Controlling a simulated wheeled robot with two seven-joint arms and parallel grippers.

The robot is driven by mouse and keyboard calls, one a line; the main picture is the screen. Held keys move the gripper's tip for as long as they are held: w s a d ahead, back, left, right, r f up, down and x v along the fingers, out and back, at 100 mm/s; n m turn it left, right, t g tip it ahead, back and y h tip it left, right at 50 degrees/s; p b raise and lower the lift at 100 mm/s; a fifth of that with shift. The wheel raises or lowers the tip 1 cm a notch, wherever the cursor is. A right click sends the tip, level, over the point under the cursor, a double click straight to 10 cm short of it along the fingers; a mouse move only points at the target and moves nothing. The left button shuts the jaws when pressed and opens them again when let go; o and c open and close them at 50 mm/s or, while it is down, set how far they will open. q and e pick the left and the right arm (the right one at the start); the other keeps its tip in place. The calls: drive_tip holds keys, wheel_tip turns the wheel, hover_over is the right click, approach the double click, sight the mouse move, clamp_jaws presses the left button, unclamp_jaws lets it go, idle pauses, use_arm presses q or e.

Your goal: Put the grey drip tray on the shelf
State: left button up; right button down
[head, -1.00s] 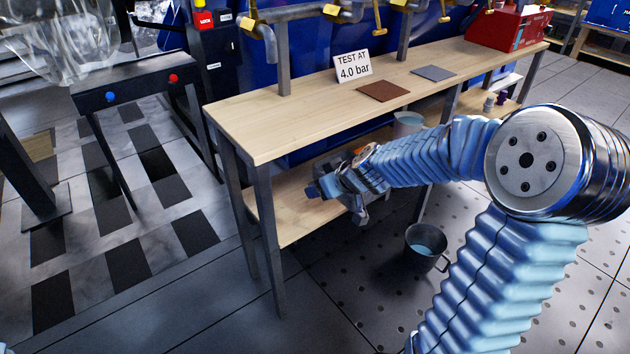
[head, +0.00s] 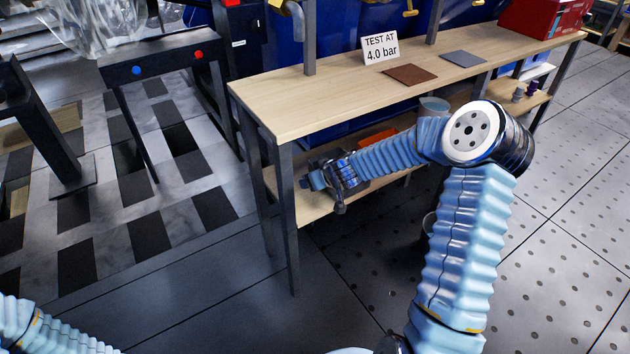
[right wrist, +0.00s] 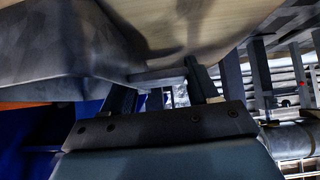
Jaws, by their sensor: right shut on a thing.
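My right gripper (head: 318,181) is at the left end of the lower shelf (head: 312,208) of the wooden bench, close to the front left leg. In the right wrist view its fingers (right wrist: 163,78) are shut on the rim of a grey, smooth-walled thing (right wrist: 60,55), which looks like the grey drip tray. The tray's body spreads to the upper left there, close to a pale wooden surface (right wrist: 210,22). In the head view I cannot make the tray out clearly behind my wrist. I cannot tell whether it touches the shelf. My left gripper is out of view.
The bench top (head: 290,110) carries a sign (head: 380,48), a brown mat (head: 410,75), a grey mat (head: 463,59) and a red box (head: 540,17). An orange thing (head: 378,139) and a grey container (head: 433,105) are on the lower shelf. A bucket (head: 429,222) is mostly hidden behind my arm.

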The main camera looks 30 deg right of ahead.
drive_tip(key=shift+c, duration=1.4)
unclamp_jaws()
drive_tip(key=shift+r, duration=0.2)
drive_tip(key=v, duration=1.1)
drive_tip(key=shift+s+r, duration=0.2)
drive_tip(key=shift+s, duration=0.15)
